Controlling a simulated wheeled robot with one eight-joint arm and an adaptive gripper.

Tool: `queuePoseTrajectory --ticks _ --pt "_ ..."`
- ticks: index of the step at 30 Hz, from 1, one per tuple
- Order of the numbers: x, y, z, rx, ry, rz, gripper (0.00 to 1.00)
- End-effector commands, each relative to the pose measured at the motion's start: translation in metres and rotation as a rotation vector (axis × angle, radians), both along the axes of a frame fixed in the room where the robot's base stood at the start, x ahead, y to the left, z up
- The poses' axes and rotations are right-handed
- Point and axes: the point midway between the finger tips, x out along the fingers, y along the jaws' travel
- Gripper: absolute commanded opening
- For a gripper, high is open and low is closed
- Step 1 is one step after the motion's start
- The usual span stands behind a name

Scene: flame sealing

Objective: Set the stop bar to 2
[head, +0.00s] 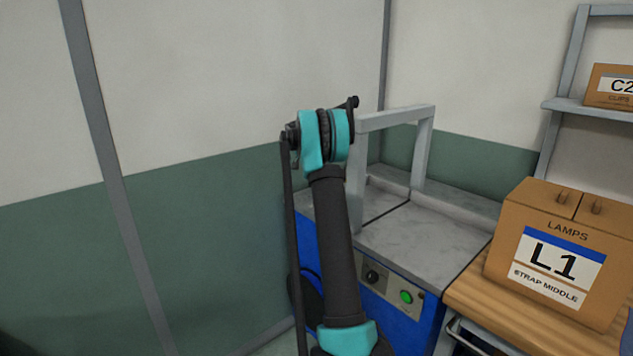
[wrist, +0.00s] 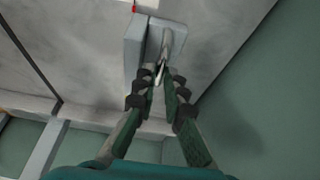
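The stop bar shows in the wrist view as a pale grey block (wrist: 136,50) with a rounded lever-like handle (wrist: 177,38) on its right side. A small red mark (wrist: 134,8) lies by its far end. My gripper (wrist: 163,78) has its fingertips close together at the near end of the handle, with a thin pale part between them, and looks shut on it. In the head view my arm hides the gripper and the stop bar. No scale number is readable.
The strapping machine (head: 425,236) has a grey top, a metal arch (head: 398,117), a black knob (head: 373,276) and a green button (head: 406,297). A carton marked L1 (head: 545,215) stands on a wooden bench (head: 520,318) to the right. Walls close in behind and left.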

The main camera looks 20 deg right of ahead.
Motion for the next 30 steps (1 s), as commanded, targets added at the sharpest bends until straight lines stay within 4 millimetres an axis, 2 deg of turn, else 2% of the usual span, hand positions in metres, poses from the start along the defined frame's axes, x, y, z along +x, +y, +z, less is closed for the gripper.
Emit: queuePoseTrajectory --ticks 13,24,30 --pt "-0.003 -0.001 0.000 0.000 0.000 0.000 0.00" --pt "-0.058 -0.021 0.001 0.001 0.000 -0.002 0.00" --pt "-0.066 -0.024 0.000 0.000 0.000 -0.001 0.00"
